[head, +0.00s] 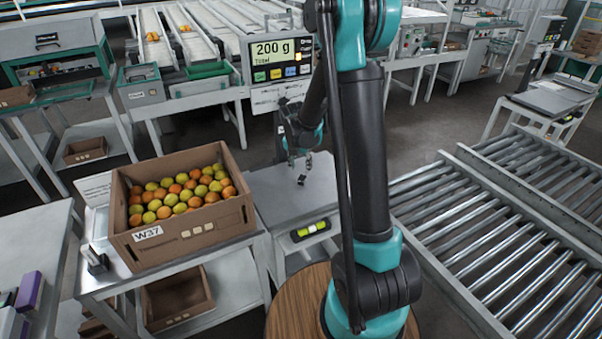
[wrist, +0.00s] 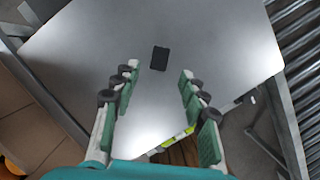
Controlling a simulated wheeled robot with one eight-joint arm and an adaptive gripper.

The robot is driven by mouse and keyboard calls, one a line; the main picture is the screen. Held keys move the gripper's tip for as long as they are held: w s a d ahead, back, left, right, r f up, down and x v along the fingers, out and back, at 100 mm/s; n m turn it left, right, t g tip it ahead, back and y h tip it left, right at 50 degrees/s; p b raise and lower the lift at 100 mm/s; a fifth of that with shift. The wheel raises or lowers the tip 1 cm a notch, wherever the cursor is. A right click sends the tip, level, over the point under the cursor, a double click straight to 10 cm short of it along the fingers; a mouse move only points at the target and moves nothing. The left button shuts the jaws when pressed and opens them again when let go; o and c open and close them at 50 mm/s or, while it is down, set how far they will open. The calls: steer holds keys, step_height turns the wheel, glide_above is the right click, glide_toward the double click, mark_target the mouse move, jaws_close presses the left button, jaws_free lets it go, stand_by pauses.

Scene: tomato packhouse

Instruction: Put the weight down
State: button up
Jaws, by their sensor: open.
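The weight, a small dark block (head: 301,180), stands on the bare metal plate of the scale (head: 322,196). In the wrist view the weight (wrist: 159,58) is a black block on the grey plate (wrist: 85,50), just beyond the fingertips and roughly midway between their lines. My gripper (head: 300,161) is above the plate, pointing down. In the wrist view both fingers of my gripper (wrist: 158,72) are spread, with nothing between them. The scale's display (head: 282,62) reads 200 g.
A brown crate (head: 186,240) of orange and green tomatoes, marked W37, stands on a bench left of the scale. A roller conveyor (head: 490,215) runs on the right. The plate around the weight is clear.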

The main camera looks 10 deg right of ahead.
steer(key=s+d+r+m, duration=0.2)
steer(key=s+r+m, duration=0.2)
steer(key=s+m, duration=0.3)
steer(key=s+d+r+m, duration=0.1)
steer(key=s+r+m, duration=0.3)
steer(key=s+m, duration=0.3)
steer(key=s+d+f+m+t+y, duration=0.1)
steer(key=s+d+f+m, duration=0.1)
steer(key=s+m, duration=1.2)
steer(key=shift+s+f+m+t, duration=0.35)
steer(key=shift+f+m, duration=0.35)
steer(key=shift+m, duration=0.6)
